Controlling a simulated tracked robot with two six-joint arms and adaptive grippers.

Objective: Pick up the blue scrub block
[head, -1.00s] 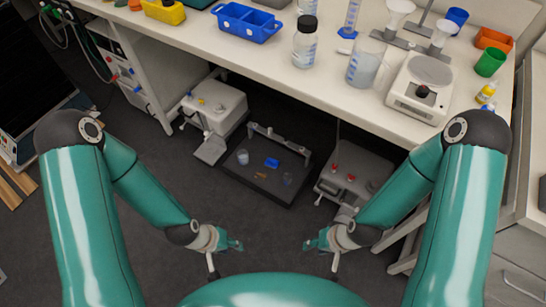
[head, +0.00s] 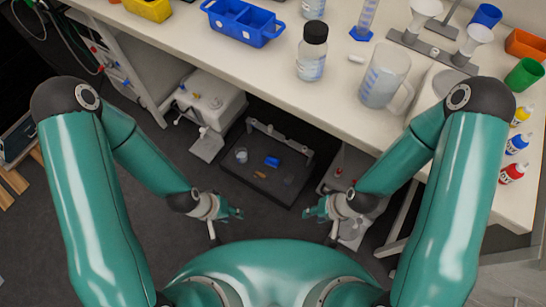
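A small blue block (head: 272,161), which looks like the scrub block, lies in a dark low tray (head: 228,163) on the floor under the bench. My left gripper (head: 237,213) is in front of the tray, to the lower left of the block and apart from it. My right gripper (head: 309,212) is to the lower right of the block, also apart from it. Nothing shows held in either gripper. Both are too small in the picture to tell whether the fingers are open or shut.
The tray also holds a clear cup (head: 241,155) and a small brown piece (head: 261,174). A white device (head: 211,104) stands to its left, a grey unit (head: 347,165) to its right. The bench (head: 275,78) overhangs behind. Dark floor is clear in front.

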